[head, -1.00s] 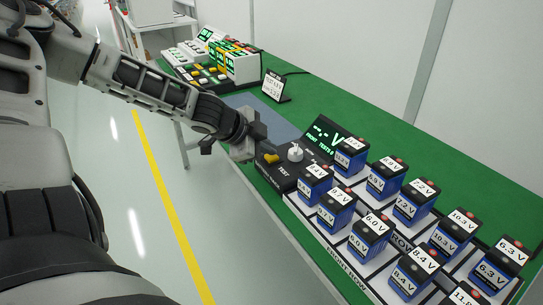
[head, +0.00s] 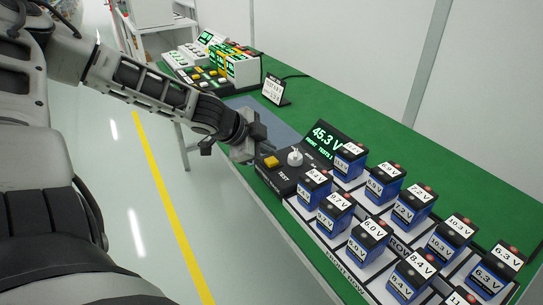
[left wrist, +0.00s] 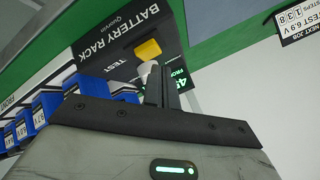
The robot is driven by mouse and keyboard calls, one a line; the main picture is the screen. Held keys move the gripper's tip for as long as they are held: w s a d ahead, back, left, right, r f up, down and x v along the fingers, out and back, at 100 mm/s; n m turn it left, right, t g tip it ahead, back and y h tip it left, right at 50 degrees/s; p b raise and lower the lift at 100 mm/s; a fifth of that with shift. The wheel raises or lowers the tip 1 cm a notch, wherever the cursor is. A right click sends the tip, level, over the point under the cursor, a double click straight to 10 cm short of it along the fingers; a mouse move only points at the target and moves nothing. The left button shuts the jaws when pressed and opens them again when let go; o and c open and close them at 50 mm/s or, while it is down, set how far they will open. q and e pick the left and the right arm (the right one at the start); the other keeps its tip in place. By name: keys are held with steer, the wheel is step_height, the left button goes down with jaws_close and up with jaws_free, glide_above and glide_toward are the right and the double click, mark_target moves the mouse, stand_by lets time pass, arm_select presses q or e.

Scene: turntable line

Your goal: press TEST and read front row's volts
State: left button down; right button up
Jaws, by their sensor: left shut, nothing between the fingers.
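The battery rack's black control box (head: 290,172) carries a yellow TEST button (head: 271,161), a white knob (head: 295,157) and a lit display (head: 325,137). The display reads 45.3 V in green, with a smaller line starting FRONT below it. Several blue batteries with volt labels stand in two rows; a front-row battery (head: 333,213) is near the box. My left gripper (head: 260,138) is shut and empty, just behind and above the button, apart from it. The left wrist view shows its fingers (left wrist: 162,85) beside the yellow button (left wrist: 147,50). My right gripper is not in view.
A small card sign (head: 275,88) stands on the green table (head: 370,130) behind the box. Another station with lit displays and coloured buttons (head: 215,65) is at the far end. A grey-blue mat (head: 275,127) lies between them.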

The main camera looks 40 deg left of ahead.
mark_target(267, 162)
arm_select(q)
steer(key=shift+r, duration=0.1)
step_height(267, 162, up, 5)
steer(key=p, duration=0.5)
stand_by(0.9)
